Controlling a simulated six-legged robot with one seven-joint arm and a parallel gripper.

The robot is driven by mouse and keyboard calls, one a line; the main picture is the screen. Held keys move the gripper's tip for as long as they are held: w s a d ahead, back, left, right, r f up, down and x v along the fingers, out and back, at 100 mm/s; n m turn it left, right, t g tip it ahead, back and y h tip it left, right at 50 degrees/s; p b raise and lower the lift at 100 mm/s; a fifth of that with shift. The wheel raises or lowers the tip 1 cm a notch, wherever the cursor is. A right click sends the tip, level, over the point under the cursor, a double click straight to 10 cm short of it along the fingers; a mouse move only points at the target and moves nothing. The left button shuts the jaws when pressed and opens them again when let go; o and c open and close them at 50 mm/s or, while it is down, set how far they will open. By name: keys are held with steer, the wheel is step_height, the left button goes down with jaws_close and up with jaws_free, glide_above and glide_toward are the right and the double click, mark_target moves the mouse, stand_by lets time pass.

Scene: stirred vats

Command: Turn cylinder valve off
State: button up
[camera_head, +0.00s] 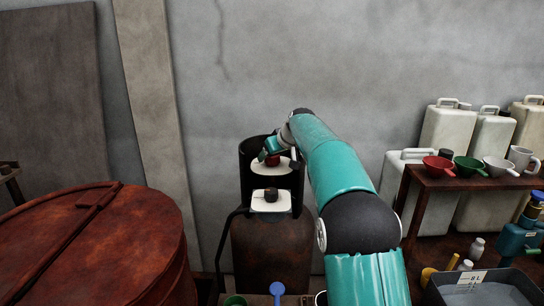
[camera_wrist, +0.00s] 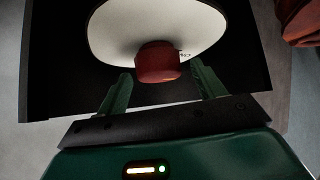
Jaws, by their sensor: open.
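A dark rusty cylinder (camera_head: 270,255) stands against the wall, with a black collar (camera_head: 252,158) open at the front around its top. Inside the collar a red valve knob (camera_head: 272,160) sits in front of a pale round plate, partly hidden by my gripper (camera_head: 267,152). In the wrist view the red knob (camera_wrist: 158,62) stands on the white round plate (camera_wrist: 115,30). My gripper (camera_wrist: 163,82) is open there, one green finger on each side of the knob's near end. Contact cannot be made out. Small dark marks on the plate beside the knob are unreadable.
A rusty drum (camera_head: 95,250) stands left. A wooden table (camera_head: 440,181) with coloured funnels and a mug stands right, among pale canisters (camera_head: 448,127). A grey tray (camera_head: 485,290) is at lower right.

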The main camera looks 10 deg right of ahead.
steer(key=shift+x, duration=0.85)
steer(key=c, duration=1)
